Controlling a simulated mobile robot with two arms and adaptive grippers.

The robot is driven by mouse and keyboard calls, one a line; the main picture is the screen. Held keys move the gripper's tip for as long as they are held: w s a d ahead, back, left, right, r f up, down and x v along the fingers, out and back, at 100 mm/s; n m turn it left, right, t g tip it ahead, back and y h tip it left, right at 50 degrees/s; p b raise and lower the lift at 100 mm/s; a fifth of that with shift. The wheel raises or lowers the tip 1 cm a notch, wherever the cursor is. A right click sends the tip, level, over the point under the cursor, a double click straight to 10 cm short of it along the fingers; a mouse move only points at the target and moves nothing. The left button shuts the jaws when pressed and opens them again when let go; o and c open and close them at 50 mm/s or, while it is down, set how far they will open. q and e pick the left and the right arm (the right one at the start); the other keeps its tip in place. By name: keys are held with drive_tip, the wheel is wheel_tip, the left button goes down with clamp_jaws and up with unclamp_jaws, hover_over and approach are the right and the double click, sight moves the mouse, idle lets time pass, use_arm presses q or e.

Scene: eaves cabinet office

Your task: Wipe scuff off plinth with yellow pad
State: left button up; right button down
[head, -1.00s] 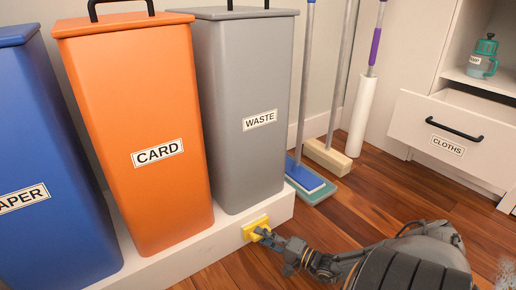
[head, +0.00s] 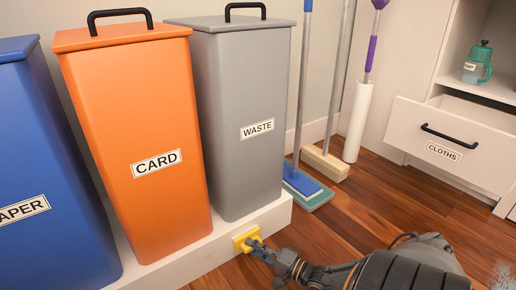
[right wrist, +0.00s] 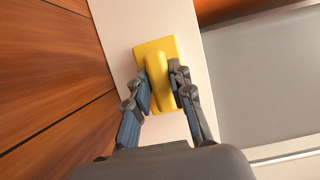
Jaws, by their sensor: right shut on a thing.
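The yellow pad (head: 246,239) is against the front face of the white plinth (head: 200,259), below the grey waste bin. My right gripper (head: 257,247) is shut on the pad's raised grip. In the right wrist view the pad (right wrist: 153,54) lies flat against the plinth face (right wrist: 125,25), and the fingers of my right gripper (right wrist: 160,88) clasp its ridge from both sides. No scuff shows on the visible plinth face; the pad and gripper cover part of it. My left gripper is not in view.
Blue, orange card (head: 145,120) and grey waste (head: 245,95) bins stand on the plinth. A blue flat mop (head: 303,185), a broom (head: 325,163) and a white roller (head: 357,120) stand right of it. The cloths drawer (head: 452,140) is open. Wooden floor (head: 375,195) in front is clear.

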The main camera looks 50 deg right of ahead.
drive_tip(key=shift+w+a+r+p, duration=0.1)
drive_tip(key=shift+w+a+p, duration=0.15)
drive_tip(key=shift+a, duration=0.45)
drive_tip(key=shift+w+a+p, duration=0.1)
drive_tip(key=shift+w+a, duration=0.1)
drive_tip(key=shift+a, duration=0.5)
drive_tip(key=shift+w+a+p, duration=0.2)
drive_tip(key=shift+a+p, duration=0.1)
drive_tip(key=shift+a, duration=0.55)
drive_tip(key=shift+w+a+p, duration=0.15)
drive_tip(key=shift+a+p, duration=0.1)
drive_tip(key=shift+a, duration=0.65)
drive_tip(key=shift+w+a+p, duration=0.2)
drive_tip(key=shift+a+p, duration=0.1)
drive_tip(key=shift+a, duration=0.55)
drive_tip(key=shift+w+a+p, duration=0.25)
drive_tip(key=shift+w+a, duration=0.1)
drive_tip(key=shift+a, duration=0.95)
drive_tip(key=shift+w+a+p, duration=0.25)
drive_tip(key=shift+w+a, duration=0.05)
drive_tip(key=shift+a, duration=0.95)
drive_tip(key=shift+w+a+p, duration=0.25)
drive_tip(key=shift+w+a, duration=0.1)
drive_tip(key=shift+a, duration=0.95)
